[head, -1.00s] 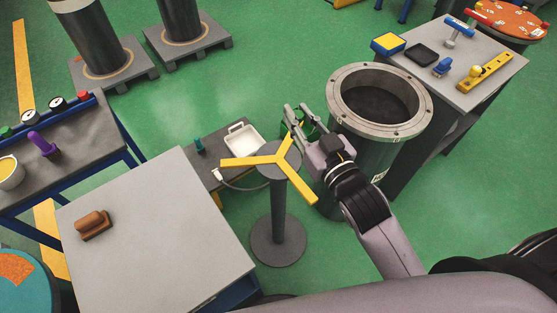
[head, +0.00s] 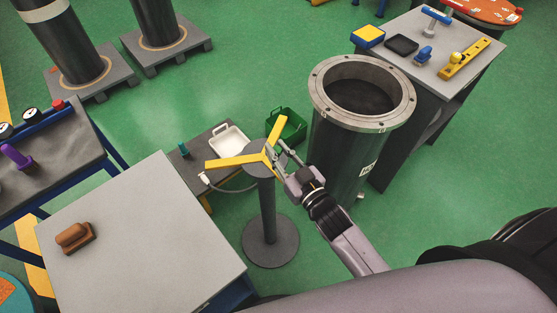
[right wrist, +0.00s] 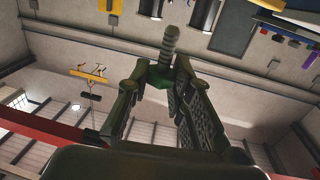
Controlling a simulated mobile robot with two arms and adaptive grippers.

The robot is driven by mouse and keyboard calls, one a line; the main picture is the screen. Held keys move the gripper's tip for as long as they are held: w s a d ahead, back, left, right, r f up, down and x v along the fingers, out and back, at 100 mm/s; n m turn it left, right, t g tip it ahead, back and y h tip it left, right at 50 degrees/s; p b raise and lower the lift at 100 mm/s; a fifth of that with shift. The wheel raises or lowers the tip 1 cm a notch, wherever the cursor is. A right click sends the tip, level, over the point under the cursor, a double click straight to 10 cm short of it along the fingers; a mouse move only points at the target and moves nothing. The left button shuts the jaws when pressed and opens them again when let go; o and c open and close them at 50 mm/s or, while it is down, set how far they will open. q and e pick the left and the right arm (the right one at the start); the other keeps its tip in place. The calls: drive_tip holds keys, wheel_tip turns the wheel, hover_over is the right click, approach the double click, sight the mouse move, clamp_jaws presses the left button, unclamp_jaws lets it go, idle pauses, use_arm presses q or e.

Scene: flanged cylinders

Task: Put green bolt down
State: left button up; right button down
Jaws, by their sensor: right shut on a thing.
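In the right wrist view, a green bolt (right wrist: 169,76) with a threaded shank sits between the fingertips of my right gripper (right wrist: 160,84). The gripper is shut on its head and the shank sticks out beyond the fingers. In the head view, my right gripper (head: 277,151) is beside the hub of the three-armed yellow stand (head: 240,160), at its right side. The bolt cannot be made out there. Whether the gripper touches the stand I cannot tell. My left gripper is not in view.
A green bin (head: 293,130) and a white tray (head: 229,139) are behind the stand, with a small teal piece (head: 183,149) on the low bench (head: 187,173). A large flanged cylinder (head: 341,150) stands right. The grey table (head: 140,240) has free room around a brown block (head: 75,237).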

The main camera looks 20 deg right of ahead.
drive_tip(key=shift+f, duration=1.95)
drive_tip(key=shift+f, duration=0.1)
drive_tip(key=c, duration=1.5)
unclamp_jaws()
drive_tip(key=shift+o, duration=0.3)
